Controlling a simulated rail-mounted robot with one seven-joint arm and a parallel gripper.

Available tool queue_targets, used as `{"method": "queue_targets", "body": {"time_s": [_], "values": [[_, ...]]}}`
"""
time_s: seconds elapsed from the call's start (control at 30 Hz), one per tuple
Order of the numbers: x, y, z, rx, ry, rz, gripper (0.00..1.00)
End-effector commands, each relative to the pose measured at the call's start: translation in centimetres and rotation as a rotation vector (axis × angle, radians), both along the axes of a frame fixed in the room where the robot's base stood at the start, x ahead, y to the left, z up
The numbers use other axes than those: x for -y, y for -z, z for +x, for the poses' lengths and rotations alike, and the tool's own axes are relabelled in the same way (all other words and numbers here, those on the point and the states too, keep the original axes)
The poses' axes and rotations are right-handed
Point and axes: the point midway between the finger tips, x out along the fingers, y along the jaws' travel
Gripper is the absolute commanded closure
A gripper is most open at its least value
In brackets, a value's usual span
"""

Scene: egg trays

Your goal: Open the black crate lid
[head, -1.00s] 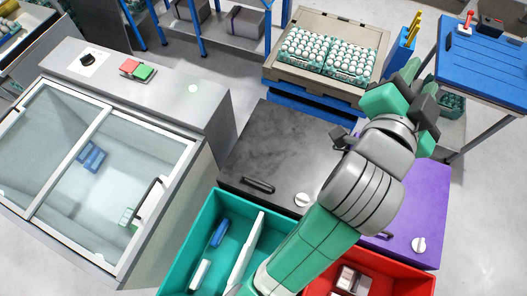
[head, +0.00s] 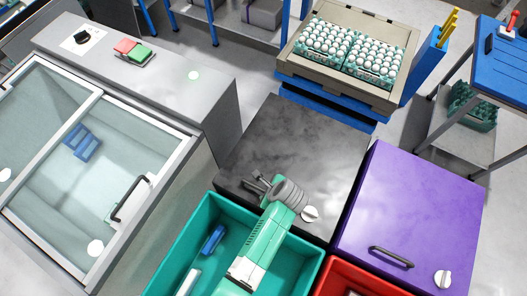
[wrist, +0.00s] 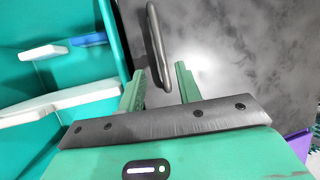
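The black crate lid (head: 300,140) lies flat and closed on its crate, with a white knob (head: 310,213) at its front right. Its dark bar handle (wrist: 155,45) shows in the wrist view, just beyond my fingertips. My gripper (head: 257,186) is over the lid's front left part in the head view, where it largely hides the handle. In the wrist view my gripper (wrist: 160,80) has its two green fingers apart, with nothing gripped. The near end of the handle lies close to the gap between the fingertips; I cannot tell whether they touch.
A purple lid (head: 415,205) with its own handle is to the right. A teal bin (head: 190,235) and a red bin (head: 345,275) are in front. A glass-topped chest (head: 140,95) stands left. A crate with egg trays (head: 385,88) is behind.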

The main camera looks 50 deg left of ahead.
Motion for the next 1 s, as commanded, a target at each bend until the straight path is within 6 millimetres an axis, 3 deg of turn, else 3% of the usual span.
{"method": "queue_targets", "body": {"time_s": [0.1,0.23,0.6,0.8,1.0], "values": [[-1.1,2.5,0.1,0.000,-0.002,0.000,0.66],[-1.9,4.1,0.3,0.002,-0.002,0.000,0.66],[-2.3,4.8,0.3,0.005,-0.002,0.000,0.66],[-2.3,4.8,0.3,0.005,-0.002,0.000,1.00],[-2.3,4.7,0.3,0.004,-0.003,0.000,1.00]]}}
